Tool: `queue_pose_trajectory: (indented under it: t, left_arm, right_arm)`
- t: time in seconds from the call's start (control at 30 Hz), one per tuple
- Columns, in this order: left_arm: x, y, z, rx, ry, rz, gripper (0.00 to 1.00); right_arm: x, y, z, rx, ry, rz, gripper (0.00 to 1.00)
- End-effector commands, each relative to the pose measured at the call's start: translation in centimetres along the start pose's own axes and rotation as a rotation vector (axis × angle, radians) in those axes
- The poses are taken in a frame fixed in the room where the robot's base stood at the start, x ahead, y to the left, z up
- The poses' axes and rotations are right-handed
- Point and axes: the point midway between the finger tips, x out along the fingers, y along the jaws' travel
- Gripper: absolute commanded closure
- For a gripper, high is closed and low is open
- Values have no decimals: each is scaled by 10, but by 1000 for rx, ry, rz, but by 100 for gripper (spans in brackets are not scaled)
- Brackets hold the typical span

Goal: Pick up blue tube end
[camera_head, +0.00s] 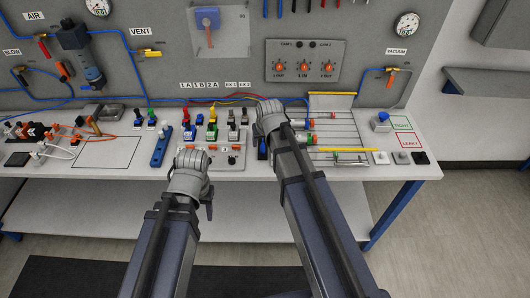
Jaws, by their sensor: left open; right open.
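Thin blue tubing (365,88) runs along the grey panel and along the back of the bench. I cannot tell which end is the blue tube end; the free ends are too small or hidden. My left gripper (192,156) is open at the bench's front edge, by small valves with coloured tops. My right gripper (268,106) is open farther back, close to the panel's foot, left of a rack of rods (342,128). I see both from behind, and their wrists hide much of the jaws. Nothing held shows in either.
A blue bar-shaped part (160,148) lies left of my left gripper. Several coloured-top valves (212,130) stand between the grippers. Orange and white leads (68,143) clutter the left end. Pads marked TIGHT (402,124) and LEAKY (407,140) lie at the right.

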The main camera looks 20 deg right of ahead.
Motion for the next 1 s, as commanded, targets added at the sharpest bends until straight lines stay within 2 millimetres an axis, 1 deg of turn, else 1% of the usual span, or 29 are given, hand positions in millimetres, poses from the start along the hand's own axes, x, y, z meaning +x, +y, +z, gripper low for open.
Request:
queue_pose_trajectory:
  t: [0.03,0.1,0.27,0.37,0.47,0.63,0.73,0.83,1.0]
  left_arm:
    - [10,1,0,0,0,0,50]
    - [14,1,-1,0,0,0,50]
    - [13,1,-1,-1,0,0,50]
    - [17,2,-1,-1,0,0,50]
    - [26,2,-1,0,0,0,50]
    - [47,4,-3,0,0,0,50]
    - [57,6,-3,0,0,0,50]
    - [60,6,-3,0,0,0,50]
    - [58,6,-3,0,0,0,50]
  right_arm:
    - [10,0,1,0,0,0,41]
    - [15,0,1,0,-1,0,41]
    - [14,0,0,-1,-1,0,41]
    - [19,1,-1,-1,-1,0,41]
    - [29,2,-2,0,-1,0,41]
    - [54,6,-6,-1,-1,1,41]
    - [64,5,-5,-1,-1,0,41]
    - [68,5,-6,-1,-1,0,41]
    - [66,5,-6,-1,-1,0,41]
